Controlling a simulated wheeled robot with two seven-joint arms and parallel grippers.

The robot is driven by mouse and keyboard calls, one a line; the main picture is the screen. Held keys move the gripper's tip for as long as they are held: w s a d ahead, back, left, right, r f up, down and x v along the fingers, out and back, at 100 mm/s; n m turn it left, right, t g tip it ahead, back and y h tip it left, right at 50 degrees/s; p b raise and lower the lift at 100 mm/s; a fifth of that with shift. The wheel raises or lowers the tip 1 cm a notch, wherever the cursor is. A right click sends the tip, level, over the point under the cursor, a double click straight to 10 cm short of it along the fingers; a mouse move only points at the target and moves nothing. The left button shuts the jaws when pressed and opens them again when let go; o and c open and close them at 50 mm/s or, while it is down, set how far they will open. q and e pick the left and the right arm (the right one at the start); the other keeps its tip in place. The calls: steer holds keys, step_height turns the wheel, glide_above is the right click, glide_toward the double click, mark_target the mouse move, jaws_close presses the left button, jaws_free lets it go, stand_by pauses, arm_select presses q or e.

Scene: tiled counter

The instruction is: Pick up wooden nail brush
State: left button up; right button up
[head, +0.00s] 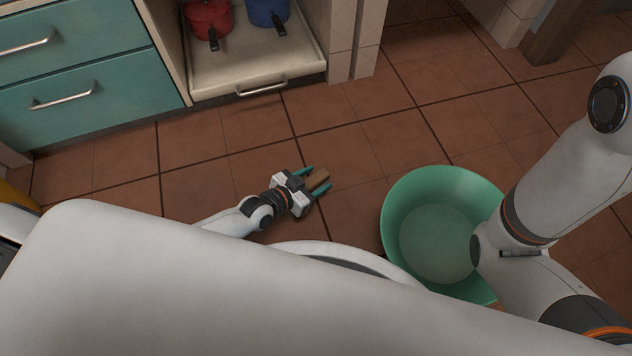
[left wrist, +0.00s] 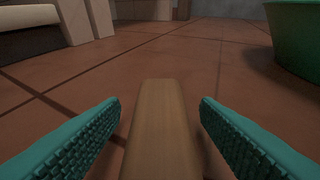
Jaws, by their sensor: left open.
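The wooden nail brush (head: 318,180) lies on the tiled floor, a small brown block. In the left wrist view the brush (left wrist: 161,125) shows as a long, plain wooden bar running away from me. My left gripper (head: 319,179) is low at the floor and open, with its teal fingers on either side of the brush. In the left wrist view, the open gripper (left wrist: 161,108) shows a gap between each finger and the brush. The bristles are not visible. My right arm is at the right of the head view, but its gripper is not in view.
A green basin (head: 395,215) stands on the floor to the right, partly behind my right arm. It also shows in the left wrist view (left wrist: 293,40). Teal drawers (head: 90,90) and a pulled-out shelf (head: 255,70) with a red pot (head: 208,17) and a blue pot (head: 267,12) are beyond.

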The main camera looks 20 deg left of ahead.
arm_select(q)
steer(key=c, duration=1.1)
steer(key=shift+o, duration=0.2)
steer(key=shift+r, duration=0.15)
